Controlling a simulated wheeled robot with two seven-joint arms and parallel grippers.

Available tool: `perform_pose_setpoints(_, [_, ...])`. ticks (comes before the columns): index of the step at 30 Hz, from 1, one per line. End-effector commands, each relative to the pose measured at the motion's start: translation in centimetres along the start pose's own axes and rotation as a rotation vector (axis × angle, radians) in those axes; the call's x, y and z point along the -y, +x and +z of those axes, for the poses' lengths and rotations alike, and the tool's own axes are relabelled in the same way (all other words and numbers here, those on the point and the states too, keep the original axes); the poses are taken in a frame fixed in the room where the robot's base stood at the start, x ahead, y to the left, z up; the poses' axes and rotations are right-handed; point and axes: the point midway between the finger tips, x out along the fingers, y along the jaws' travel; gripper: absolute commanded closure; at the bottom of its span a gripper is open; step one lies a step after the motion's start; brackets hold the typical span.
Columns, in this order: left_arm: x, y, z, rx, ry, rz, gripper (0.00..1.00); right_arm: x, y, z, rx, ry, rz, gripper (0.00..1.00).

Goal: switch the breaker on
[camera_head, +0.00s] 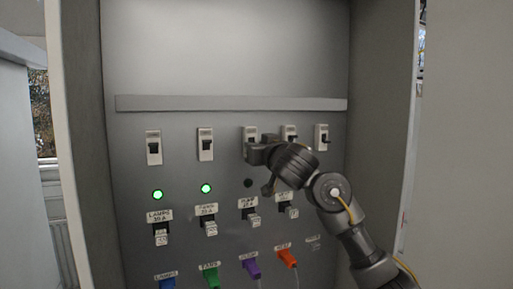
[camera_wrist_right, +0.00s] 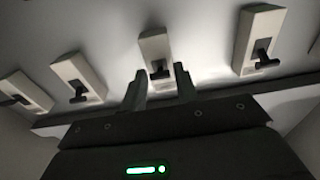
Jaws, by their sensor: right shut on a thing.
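A row of several white breakers with dark levers is fixed to the grey panel. My right gripper (camera_head: 254,152) is in front of the third breaker (camera_head: 250,131) from the left and covers its lower part. In the right wrist view this breaker (camera_wrist_right: 154,48) is straight ahead, and the fingers of my right gripper (camera_wrist_right: 160,84) stand either side of its dark lever (camera_wrist_right: 160,73), shut on it. I cannot tell the lever's exact position. The indicator lamp (camera_head: 248,183) below this breaker is dark. My left gripper is not in view.
Two green lamps (camera_head: 157,194) (camera_head: 206,188) are lit below the two left breakers (camera_head: 153,135) (camera_head: 205,134). Another breaker (camera_head: 289,130) is close to the right of my gripper. Labelled plugs and coloured connectors (camera_head: 210,276) are lower down. Cabinet walls (camera_head: 378,120) enclose both sides.

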Motion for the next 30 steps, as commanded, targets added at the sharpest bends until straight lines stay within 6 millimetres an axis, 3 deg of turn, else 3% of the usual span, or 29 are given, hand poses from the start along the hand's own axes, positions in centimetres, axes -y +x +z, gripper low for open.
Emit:
perform_pose_setpoints(13, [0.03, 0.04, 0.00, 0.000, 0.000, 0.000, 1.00, 0.07, 0.10, -1.11, 0.250, 0.002, -0.001, 0.92])
perform_pose_setpoints(30, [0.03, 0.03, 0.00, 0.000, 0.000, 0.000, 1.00, -0.02, 0.12, -1.31, 0.296, -0.001, 0.001, 0.92])
